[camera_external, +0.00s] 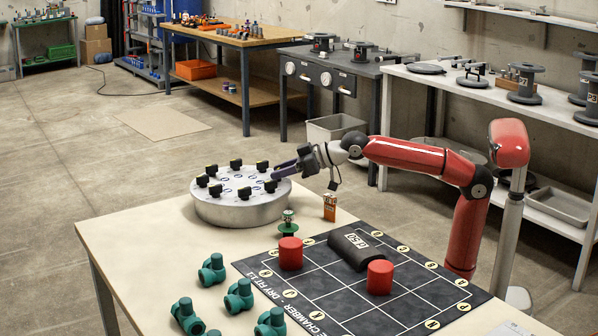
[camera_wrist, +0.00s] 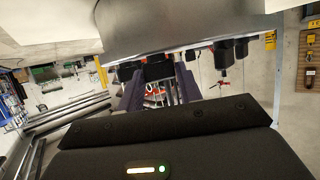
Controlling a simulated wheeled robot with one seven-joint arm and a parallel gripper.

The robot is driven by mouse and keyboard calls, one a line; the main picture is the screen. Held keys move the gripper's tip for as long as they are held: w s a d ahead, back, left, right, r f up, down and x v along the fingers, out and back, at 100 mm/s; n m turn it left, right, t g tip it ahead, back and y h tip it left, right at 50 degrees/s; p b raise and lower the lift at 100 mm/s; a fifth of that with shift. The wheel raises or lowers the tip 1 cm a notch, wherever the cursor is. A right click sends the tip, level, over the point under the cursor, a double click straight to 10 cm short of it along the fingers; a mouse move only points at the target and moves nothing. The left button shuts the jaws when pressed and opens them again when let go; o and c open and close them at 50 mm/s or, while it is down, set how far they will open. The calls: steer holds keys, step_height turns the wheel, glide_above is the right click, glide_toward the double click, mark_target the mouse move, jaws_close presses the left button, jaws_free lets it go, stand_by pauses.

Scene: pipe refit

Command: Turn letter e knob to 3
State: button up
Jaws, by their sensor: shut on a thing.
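A round grey drum (camera_external: 240,211) stands on the table with a ring of several black knobs on its pale top. My gripper (camera_external: 281,170) reaches in from the right, low over the drum's right edge. In the wrist view the picture is turned over, and the drum (camera_wrist: 185,28) fills the top. There my gripper's two dark fingers (camera_wrist: 160,88) stand on either side of a black knob (camera_wrist: 158,68) and are shut on it. I cannot read its letter or its number marks. Another black knob (camera_external: 270,187) sits just in front of the fingers.
A small orange box (camera_external: 330,208) and a green valve piece (camera_external: 288,222) stand close to the drum's right. Green pipe fittings (camera_external: 212,270) lie in front.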

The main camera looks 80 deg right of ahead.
steer(key=shift+m+h+p, duration=0.3)
steer(key=shift+h, duration=0.1)
steer(key=o, duration=0.9)
steer(key=shift+o, duration=0.2)
steer(key=shift+s, duration=0.1)
steer(key=v, duration=0.7)
steer(key=shift+s, duration=0.25)
steer(key=shift+r, duration=0.25)
